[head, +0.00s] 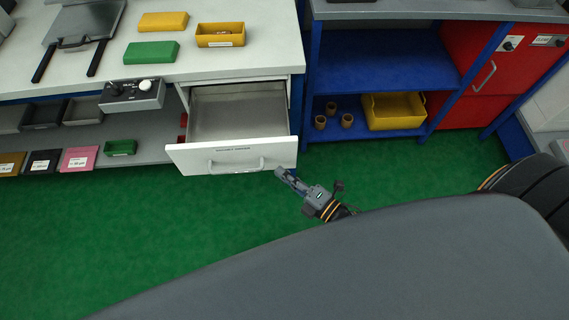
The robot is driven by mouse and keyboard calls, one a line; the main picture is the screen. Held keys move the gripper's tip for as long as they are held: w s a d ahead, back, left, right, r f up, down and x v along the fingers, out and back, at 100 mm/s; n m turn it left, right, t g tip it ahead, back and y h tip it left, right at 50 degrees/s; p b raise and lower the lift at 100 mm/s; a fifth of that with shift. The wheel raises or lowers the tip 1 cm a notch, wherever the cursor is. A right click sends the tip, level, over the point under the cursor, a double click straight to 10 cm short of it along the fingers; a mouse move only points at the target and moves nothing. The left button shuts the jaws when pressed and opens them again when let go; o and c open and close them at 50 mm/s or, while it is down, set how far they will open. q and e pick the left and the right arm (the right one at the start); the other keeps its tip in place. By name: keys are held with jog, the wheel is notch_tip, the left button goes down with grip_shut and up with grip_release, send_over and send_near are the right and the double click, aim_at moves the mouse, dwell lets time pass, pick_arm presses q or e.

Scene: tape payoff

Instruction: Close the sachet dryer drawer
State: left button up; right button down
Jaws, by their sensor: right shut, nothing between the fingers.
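The sachet dryer drawer (232,155) stands open under the white worktop, pulled out toward me. Its white front carries a label and a bar handle, and its grey metal inside looks empty. My right gripper (280,173) is shut and empty, just in front of the drawer front near its lower right corner, to the right of the handle. I cannot tell whether the fingertips touch the front. My left gripper is not in view.
A control box (132,95) with knobs is left of the drawer. Yellow and green blocks and a yellow bin (220,34) lie on the worktop. A blue shelf (375,60) with a yellow crate (393,111) stands to the right. The green floor (120,230) before the drawer is clear.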

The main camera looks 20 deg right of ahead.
jog(key=shift+w+d, duration=0.25)
jog(key=shift+w, duration=0.35)
jog(key=shift+w+d, duration=0.25)
jog(key=shift+w, duration=0.35)
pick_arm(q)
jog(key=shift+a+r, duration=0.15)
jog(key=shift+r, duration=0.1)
